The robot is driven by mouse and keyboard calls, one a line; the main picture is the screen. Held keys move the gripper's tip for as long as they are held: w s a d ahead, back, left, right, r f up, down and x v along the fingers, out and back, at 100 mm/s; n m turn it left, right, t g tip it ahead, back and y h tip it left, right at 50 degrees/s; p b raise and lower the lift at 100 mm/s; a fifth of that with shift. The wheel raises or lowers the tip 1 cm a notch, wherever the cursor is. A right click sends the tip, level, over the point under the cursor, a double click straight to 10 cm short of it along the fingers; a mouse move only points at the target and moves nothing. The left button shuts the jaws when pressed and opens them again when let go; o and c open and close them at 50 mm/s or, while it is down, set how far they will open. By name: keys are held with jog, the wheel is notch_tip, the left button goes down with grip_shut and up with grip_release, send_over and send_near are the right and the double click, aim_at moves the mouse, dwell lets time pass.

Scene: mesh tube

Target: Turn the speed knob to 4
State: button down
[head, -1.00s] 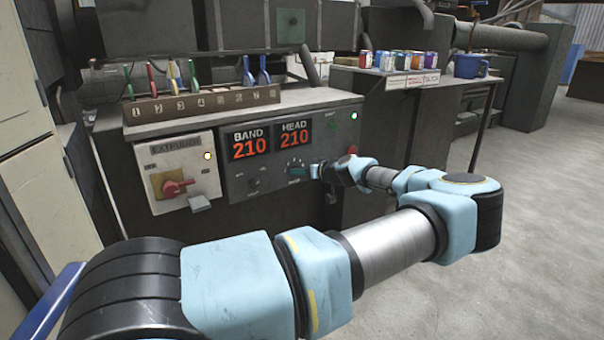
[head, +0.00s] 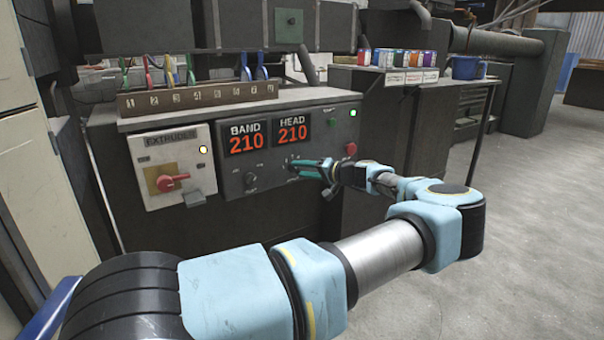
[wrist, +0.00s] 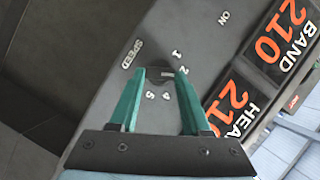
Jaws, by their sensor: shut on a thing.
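The speed knob (wrist: 158,75) is a small dark knob on the grey control panel, seen in the wrist view between my fingertips. The word SPEED and the numerals 1, 2, 4 and 5 show around it; the 3 is not visible. My gripper (wrist: 160,72) has two teal fingers, shut on the knob from both sides. The fingers hide part of the dial, and I cannot tell which number the knob points to. In the head view my gripper (head: 292,168) reaches the panel from the right, below the HEAD display, and covers the knob.
The BAND (head: 246,137) and HEAD (head: 293,130) displays both read 210. A red button (head: 351,149) and a lit green lamp (head: 353,113) are to the right. The extruder box (head: 165,167) with its red switch stands at left. A small knob (head: 250,179) is on the panel's lower left.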

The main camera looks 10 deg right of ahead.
jog(key=m, duration=0.1)
jog(key=m+y, duration=0.1)
jog(key=m, duration=0.1)
jog(key=shift+d+f+y+b, duration=0.1)
jog(key=shift+f+y+b, duration=0.2)
jog(key=shift+b, duration=0.1)
jog(key=m+t+y, duration=0.1)
jog(key=m, duration=0.2)
jog(key=shift+f, duration=0.15)
jog(key=m+t, duration=0.1)
jog(key=m, duration=0.1)
jog(key=m+t, duration=0.1)
jog(key=m, duration=0.3)
jog(key=shift+f+m+t, duration=0.25)
jog(key=shift+m+t, duration=0.15)
jog(key=shift+m, duration=0.3)
jog(key=shift+c, duration=1.8)
grip_release()
jog(key=shift+s, duration=0.1)
jog(key=v, duration=1)
jog(key=shift+s+f, duration=0.2)
jog(key=shift+f, duration=0.1)
jog(key=shift+d, duration=0.15)
